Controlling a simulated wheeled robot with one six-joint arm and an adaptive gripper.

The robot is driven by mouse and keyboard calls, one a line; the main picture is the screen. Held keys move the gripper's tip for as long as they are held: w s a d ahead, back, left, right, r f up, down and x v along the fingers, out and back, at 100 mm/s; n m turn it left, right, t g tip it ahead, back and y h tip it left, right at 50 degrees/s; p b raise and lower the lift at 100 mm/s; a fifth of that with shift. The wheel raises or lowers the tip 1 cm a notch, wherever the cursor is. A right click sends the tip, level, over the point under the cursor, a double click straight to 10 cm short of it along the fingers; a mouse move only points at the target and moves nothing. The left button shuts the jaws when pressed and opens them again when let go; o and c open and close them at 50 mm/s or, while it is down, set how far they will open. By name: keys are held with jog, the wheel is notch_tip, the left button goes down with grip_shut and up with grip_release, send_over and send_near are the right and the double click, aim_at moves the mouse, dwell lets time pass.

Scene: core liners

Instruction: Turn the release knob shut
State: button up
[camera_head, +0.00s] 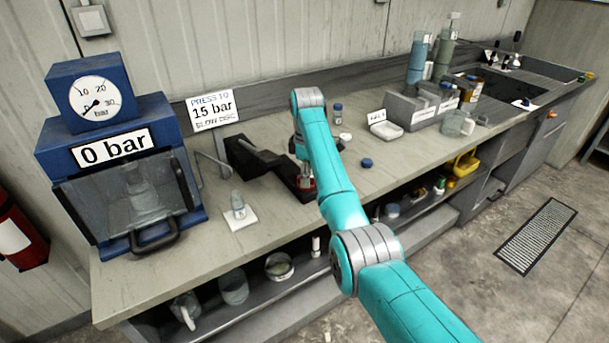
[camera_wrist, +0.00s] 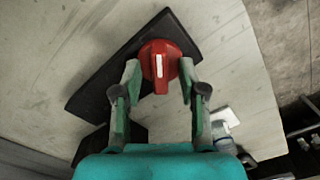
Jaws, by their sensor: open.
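The release knob is red with a white bar (camera_wrist: 159,66). In the wrist view it sits on a dark base (camera_wrist: 112,77), between the two fingers of my gripper (camera_wrist: 160,75). The fingers are open, one on each side of the knob; whether they touch it I cannot tell. The blue press (camera_head: 80,150) at the left has a dial gauge (camera_head: 95,97) and a sign reading 0 bar (camera_head: 111,149).
A sign (camera_head: 213,110) reading "press to 15 bar" stands behind the bench (camera_head: 262,240). A small bottle (camera_head: 238,205) stands on a white pad left of the knob. A blue cap (camera_head: 366,163) lies to the right. A grey rack (camera_head: 420,105) stands further right.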

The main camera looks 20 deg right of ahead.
grip_shut()
jog(key=m, duration=1)
dwell(0.5)
jog(key=shift+m, duration=0.3)
dwell(0.3)
